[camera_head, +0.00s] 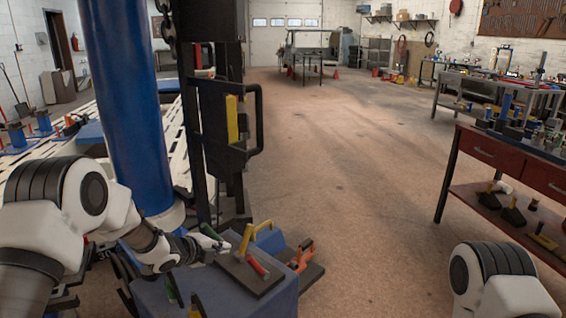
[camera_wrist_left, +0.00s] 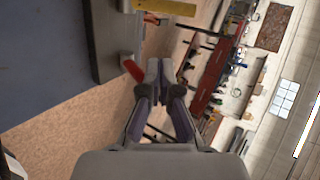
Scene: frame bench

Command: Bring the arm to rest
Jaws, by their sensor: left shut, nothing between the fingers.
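My left arm comes in from the left, and its left gripper (camera_head: 212,246) is just beside the blue box (camera_head: 225,291). In the left wrist view the left gripper (camera_wrist_left: 160,72) shows its two fingers together with nothing between them. A dark plate tool with a yellow handle and a red grip (camera_head: 257,267) lies on top of the box, close to the gripper. A red piece (camera_wrist_left: 134,70) shows next to the fingertips in the wrist view; I cannot tell whether it touches them. Of my right arm only a white and black joint shows at bottom right; its gripper is out of view.
A thick blue post (camera_head: 130,95) and a black frame with a handle (camera_head: 228,125) stand close behind the left arm. An orange clamp (camera_head: 302,256) lies right of the box. A red workbench (camera_head: 500,160) stands at right. The middle floor is clear.

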